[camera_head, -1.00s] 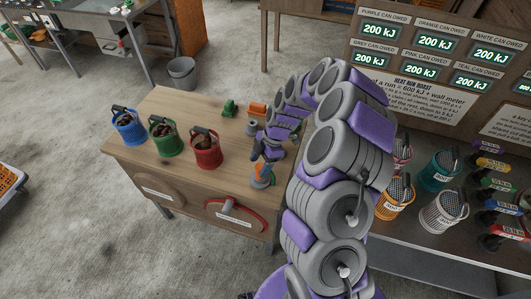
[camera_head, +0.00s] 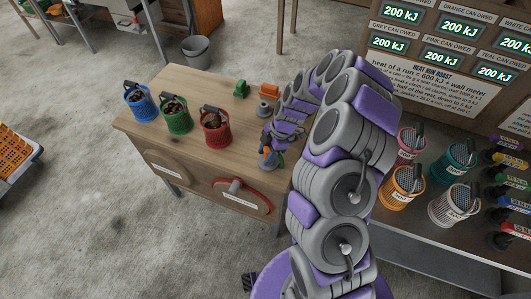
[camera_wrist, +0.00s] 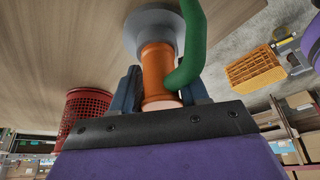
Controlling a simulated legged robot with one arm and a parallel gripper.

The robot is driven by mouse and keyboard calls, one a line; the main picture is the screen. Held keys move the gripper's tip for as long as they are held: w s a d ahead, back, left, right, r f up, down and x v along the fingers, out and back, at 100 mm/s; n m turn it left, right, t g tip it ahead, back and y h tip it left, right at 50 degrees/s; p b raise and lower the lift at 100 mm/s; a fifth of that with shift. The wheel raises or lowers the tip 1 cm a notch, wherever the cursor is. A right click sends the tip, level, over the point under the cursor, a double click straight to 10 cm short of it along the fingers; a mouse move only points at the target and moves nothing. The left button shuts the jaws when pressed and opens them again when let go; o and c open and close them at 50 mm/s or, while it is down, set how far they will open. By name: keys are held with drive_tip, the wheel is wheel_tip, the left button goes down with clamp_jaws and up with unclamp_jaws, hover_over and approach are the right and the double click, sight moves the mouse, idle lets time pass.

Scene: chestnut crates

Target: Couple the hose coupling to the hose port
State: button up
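An orange cylinder (camera_wrist: 157,75), seemingly the hose coupling, stands between my gripper's (camera_wrist: 163,92) two blue-grey fingers. The fingers appear closed against its sides, though the right contact is partly hidden. A wide grey flange (camera_wrist: 146,22) is at the cylinder's far end, by the wooden top; I cannot tell whether it is the port or whether the two are joined. A green curved hose (camera_wrist: 193,45) passes in front on the right. In the head view, the grey-blue base (camera_head: 269,163) and my gripper (camera_head: 267,143) are at the desk's right front corner.
Blue (camera_head: 141,106), green (camera_head: 178,121) and red (camera_head: 215,137) cans stand left on the wooden desk (camera_head: 160,85). A green piece (camera_head: 240,89), orange block (camera_head: 268,91) and grey fitting (camera_head: 262,108) are behind. A red curved piece (camera_head: 258,204) is on the front panel.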

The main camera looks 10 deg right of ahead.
drive_tip(key=c, duration=0.6)
drive_tip(key=o, duration=1.1)
drive_tip(key=p+v, duration=0.2)
drive_tip(key=v, duration=1.5)
drive_tip(key=shift+r+p, duration=0.25)
drive_tip(key=shift+p, duration=0.1)
drive_tip(key=shift+s, duration=0.1)
